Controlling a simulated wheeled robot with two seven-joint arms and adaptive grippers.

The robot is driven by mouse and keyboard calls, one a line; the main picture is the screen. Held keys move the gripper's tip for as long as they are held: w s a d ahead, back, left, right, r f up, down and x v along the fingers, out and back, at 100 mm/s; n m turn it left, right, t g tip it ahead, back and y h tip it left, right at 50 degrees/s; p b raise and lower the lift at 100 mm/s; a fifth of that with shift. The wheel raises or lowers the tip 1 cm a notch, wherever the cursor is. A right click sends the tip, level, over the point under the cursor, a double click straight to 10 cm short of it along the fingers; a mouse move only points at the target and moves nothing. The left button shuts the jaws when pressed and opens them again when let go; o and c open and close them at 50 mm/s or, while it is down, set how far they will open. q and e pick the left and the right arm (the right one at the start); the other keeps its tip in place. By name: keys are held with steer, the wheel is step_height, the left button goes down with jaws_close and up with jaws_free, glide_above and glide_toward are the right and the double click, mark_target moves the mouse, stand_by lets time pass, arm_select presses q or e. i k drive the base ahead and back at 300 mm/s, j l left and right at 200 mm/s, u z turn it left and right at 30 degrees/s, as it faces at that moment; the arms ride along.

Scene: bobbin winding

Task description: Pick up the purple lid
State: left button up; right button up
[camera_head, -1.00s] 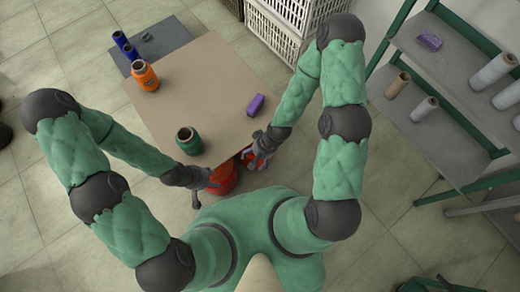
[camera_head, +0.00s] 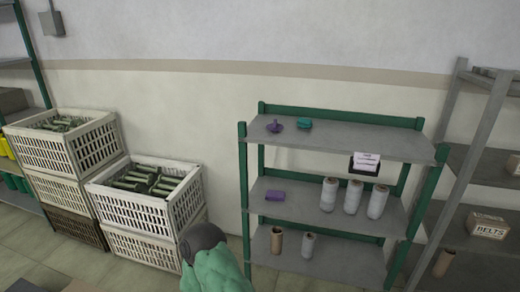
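A small purple piece with a raised knob, which looks like the purple lid (camera_head: 275,126), lies on the top board of the green-framed shelf (camera_head: 345,140), left of the middle. A teal piece (camera_head: 304,123) lies just to its right on the same board. A purple block (camera_head: 275,196) lies on the middle board below. Neither of my grippers shows now; only a green and dark grey part of my own arm shows at the bottom, left of the shelf.
Grey-white spools (camera_head: 352,196) stand on the middle board, by a small label holder (camera_head: 365,163). A brown spool (camera_head: 277,240) stands lower. Crates (camera_head: 148,208) of green pieces are stacked at left. A grey rack (camera_head: 490,165) with a "BELTS" box (camera_head: 488,225) stands at right.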

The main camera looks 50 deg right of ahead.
mark_target(274, 128)
steer(key=z, duration=1.95)
steer(key=i+z, duration=0.2)
steer(key=i, duration=0.15)
